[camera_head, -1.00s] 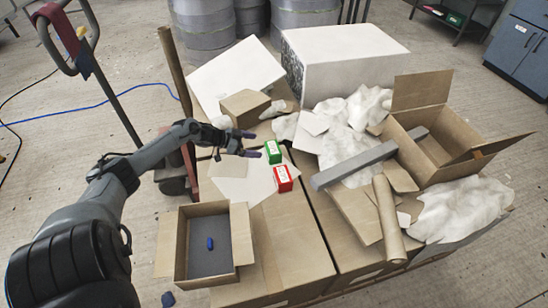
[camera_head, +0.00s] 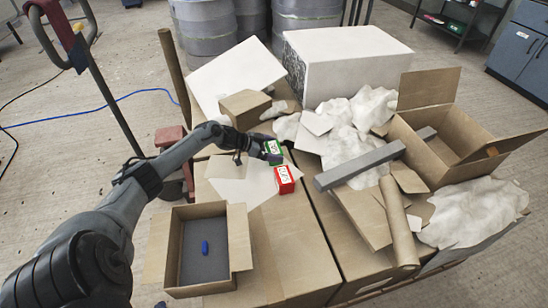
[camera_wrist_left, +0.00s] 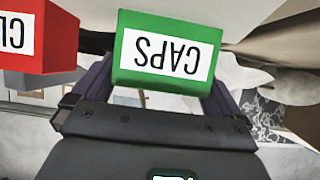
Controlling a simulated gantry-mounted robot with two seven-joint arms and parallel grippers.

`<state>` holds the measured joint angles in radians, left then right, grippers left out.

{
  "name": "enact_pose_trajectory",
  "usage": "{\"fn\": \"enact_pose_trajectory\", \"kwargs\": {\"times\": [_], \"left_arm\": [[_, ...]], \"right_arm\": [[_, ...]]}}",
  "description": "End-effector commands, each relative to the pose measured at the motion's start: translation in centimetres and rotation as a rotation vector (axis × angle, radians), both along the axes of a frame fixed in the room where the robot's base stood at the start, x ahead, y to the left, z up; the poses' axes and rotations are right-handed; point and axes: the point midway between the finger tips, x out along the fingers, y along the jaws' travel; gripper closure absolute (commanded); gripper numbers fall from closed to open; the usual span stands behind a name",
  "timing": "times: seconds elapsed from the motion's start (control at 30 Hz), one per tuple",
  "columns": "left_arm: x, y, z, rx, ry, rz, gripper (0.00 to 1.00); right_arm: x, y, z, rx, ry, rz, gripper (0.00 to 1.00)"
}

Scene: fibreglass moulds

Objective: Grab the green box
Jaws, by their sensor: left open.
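The green box (camera_head: 273,148) stands on the cardboard near the middle of the head view, with a white label. My left gripper (camera_head: 266,152) is at its left side, and its fingers partly hide the box. In the left wrist view the green box (camera_wrist_left: 167,52), labelled CAPS, lies between the two open fingers (camera_wrist_left: 160,98). I cannot tell whether either finger touches it. A red box (camera_head: 284,179) with a white label stands just in front of the green box. The red box also shows at the left wrist view's upper left (camera_wrist_left: 38,38). My right gripper is not in view.
An open carton (camera_head: 240,252) with a blue item (camera_head: 205,247) inside stands front left. A grey bar (camera_head: 360,165), a cardboard tube (camera_head: 399,222) and crumpled white sheets (camera_head: 350,118) lie to the right. A small closed carton (camera_head: 245,108) stands behind the gripper.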

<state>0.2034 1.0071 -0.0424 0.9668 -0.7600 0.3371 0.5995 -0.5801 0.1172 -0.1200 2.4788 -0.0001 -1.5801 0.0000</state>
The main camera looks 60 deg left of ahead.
Motion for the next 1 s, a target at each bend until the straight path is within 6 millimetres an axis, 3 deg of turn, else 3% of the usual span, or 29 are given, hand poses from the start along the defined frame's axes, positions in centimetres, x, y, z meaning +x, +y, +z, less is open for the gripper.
{"fn": "enact_pose_trajectory", "kwargs": {"times": [0.37, 0.63, 1.0], "left_arm": [[0.55, -0.19, -0.27, 0.000, 0.001, 0.000, 0.00], [0.54, -0.19, -0.28, 0.000, 0.001, 0.000, 0.41], [0.56, -0.18, 0.20, 0.001, -0.001, 0.000, 0.42]], "right_arm": [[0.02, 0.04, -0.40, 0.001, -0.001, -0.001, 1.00], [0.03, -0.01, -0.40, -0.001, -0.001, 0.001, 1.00], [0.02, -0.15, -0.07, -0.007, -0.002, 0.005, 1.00]]}}
